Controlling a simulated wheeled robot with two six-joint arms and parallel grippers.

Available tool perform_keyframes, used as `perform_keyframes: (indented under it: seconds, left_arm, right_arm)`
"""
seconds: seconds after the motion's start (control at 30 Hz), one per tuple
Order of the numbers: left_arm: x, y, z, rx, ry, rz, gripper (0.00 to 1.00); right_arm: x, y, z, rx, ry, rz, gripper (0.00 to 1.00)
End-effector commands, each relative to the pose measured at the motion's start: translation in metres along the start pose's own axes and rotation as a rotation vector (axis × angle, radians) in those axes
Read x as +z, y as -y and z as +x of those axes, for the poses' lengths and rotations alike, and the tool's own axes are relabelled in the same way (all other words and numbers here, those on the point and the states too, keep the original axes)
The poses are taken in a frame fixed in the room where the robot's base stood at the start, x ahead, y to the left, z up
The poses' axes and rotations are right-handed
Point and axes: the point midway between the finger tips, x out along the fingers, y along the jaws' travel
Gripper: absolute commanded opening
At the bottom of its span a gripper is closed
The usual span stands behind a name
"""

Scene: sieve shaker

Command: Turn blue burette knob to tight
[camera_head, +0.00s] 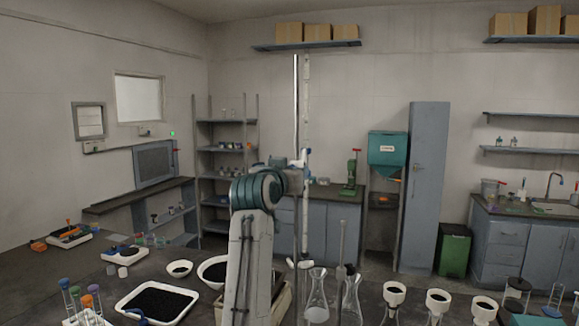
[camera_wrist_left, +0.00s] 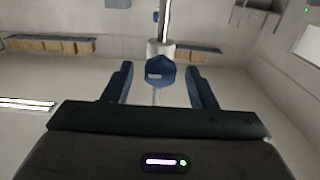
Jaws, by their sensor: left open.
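The blue burette knob (camera_wrist_left: 161,74) shows in the left wrist view as a dark blue faceted piece under a pale cylinder. My left gripper (camera_wrist_left: 160,69) is open, with one finger on each side of the knob and a visible gap on both sides. In the head view my left arm rises at the centre, and its gripper (camera_head: 299,163) is beside the tall, thin burette (camera_head: 305,110). The knob cannot be told apart from the blue gripper parts there. My right gripper is not in view.
Below the arm, flasks (camera_head: 317,295) and several white-rimmed cups (camera_head: 438,302) stand on the dark bench. A white tray of black grains (camera_head: 158,303) and a bowl (camera_head: 179,268) lie left of my arm. A metal rod (camera_head: 342,245) stands just right of it.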

Motion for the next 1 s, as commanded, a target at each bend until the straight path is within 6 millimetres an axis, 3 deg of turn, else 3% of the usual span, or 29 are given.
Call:
perform_keyframes:
  seconds: [0.2, 0.43, 0.77, 1.0]
  left_arm:
    - [0.001, 0.0, 0.0, 0.0, 0.0, 0.0, 0.52]
    - [0.0, 0.0, 0.0, 0.0, 0.0, 0.0, 0.09]
    - [0.002, 0.0, 0.0, 0.0, 0.0, 0.039, 0.09]
    - [0.004, -0.001, 0.0, 0.0, -0.001, 0.178, 0.09]
  right_arm:
    - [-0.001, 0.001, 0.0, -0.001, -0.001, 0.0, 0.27]
    - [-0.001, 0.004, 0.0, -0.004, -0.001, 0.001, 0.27]
    - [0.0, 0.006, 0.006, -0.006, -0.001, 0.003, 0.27]
    - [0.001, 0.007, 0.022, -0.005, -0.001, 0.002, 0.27]
